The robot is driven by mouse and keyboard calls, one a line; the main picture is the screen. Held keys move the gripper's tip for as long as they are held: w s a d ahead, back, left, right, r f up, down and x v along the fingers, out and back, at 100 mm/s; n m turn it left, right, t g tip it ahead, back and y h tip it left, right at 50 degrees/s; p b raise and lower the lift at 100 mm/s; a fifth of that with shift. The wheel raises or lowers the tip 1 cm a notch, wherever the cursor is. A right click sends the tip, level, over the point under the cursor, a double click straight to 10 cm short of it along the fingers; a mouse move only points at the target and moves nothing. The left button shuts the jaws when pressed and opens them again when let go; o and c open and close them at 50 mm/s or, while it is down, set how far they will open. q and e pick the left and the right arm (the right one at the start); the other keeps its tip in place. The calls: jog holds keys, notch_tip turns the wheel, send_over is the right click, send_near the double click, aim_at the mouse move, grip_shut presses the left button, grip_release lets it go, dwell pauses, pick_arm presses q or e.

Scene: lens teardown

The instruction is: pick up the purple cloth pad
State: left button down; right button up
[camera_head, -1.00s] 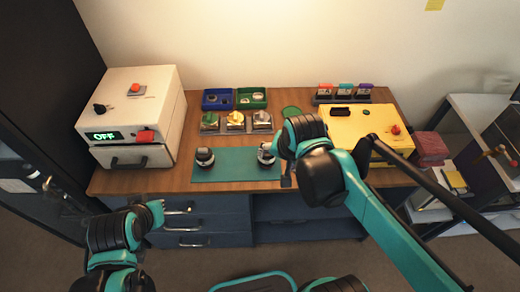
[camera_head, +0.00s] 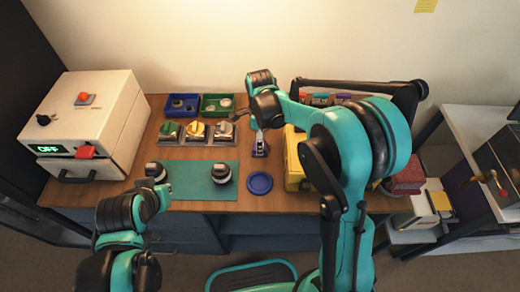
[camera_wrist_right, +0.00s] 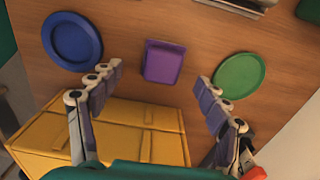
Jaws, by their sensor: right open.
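In the right wrist view a purple square piece (camera_wrist_right: 164,62) lies flat on the wooden table; it looks like a shallow dish with a raised rim, and I cannot tell whether it is cloth. It also shows in the head view (camera_head: 261,150), partly covered by my right gripper. My right gripper (camera_wrist_right: 158,77) is open and empty, its fingers either side of and short of the purple piece. Another purple item (camera_head: 343,97) stands in the rack at the back, partly hidden by my arm. My left gripper (camera_head: 166,188) is by the table's front edge; its jaws are unclear.
A blue round dish (camera_wrist_right: 72,40) and a green round dish (camera_wrist_right: 240,75) flank the purple piece. A yellow box (camera_head: 294,160) stands close on the right. A teal mat (camera_head: 198,178) with two lens parts and several small trays lie left. A white machine (camera_head: 95,120) stands far left.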

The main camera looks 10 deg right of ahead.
jog(key=f, duration=0.1)
jog(key=f+b, duration=0.1)
jog(key=f, duration=0.1)
jog(key=f+b, duration=0.1)
jog(key=shift+w+f, duration=0.25)
jog(key=shift+r, duration=0.1)
jog(key=c, duration=1.1)
jog(key=shift+c, duration=0.2)
notch_tip(320, 180, up, 10)
jog(key=p, duration=0.4)
